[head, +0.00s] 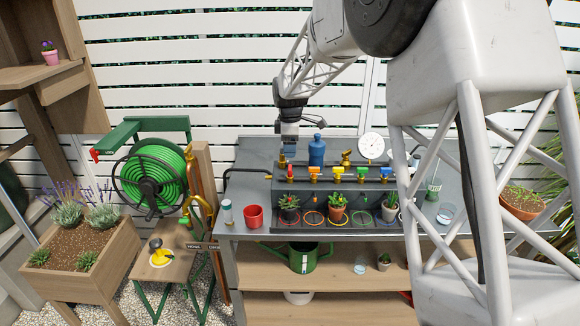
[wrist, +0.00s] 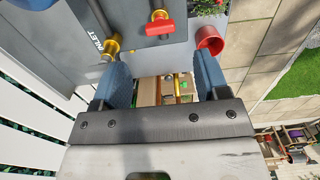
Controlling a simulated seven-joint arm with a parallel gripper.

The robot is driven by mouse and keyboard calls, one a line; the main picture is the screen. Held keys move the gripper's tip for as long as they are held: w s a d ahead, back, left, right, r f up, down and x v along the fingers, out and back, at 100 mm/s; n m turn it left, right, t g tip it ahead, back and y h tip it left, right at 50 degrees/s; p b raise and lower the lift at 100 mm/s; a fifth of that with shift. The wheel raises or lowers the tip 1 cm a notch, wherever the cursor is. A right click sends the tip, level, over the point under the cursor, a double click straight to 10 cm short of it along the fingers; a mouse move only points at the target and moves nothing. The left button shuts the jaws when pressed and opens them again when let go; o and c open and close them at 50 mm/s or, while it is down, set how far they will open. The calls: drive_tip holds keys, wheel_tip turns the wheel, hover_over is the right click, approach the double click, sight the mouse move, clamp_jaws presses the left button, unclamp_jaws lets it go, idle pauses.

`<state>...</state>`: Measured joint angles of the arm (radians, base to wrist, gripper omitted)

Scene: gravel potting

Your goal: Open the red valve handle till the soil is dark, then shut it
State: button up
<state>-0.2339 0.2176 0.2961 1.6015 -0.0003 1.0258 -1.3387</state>
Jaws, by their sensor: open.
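The red valve handle (head: 291,172) is at the left end of the row of coloured valve handles on the grey rack. In the wrist view the red handle (wrist: 160,27) is a short red bar on a brass stem, beyond my fingertips. Below it stands a small potted plant (head: 289,204) with red blooms; its soil is too small to judge. My gripper (head: 289,144) points down above the back left of the rack. In the wrist view my gripper (wrist: 162,75) is open, with blue fingers apart and nothing between them. It is apart from the red handle.
Yellow (head: 314,173), green (head: 338,173) and orange valve handles sit to the right of the red one. A red cup (head: 254,216) stands at the bench's left front. A blue bottle (head: 317,150) stands behind the rack, close to my gripper. A brass fitting (wrist: 110,48) is near my left finger.

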sight(290, 167)
drive_tip(key=shift+f, duration=0.1)
drive_tip(key=shift+f, duration=3.8)
drive_tip(key=c, duration=0.9)
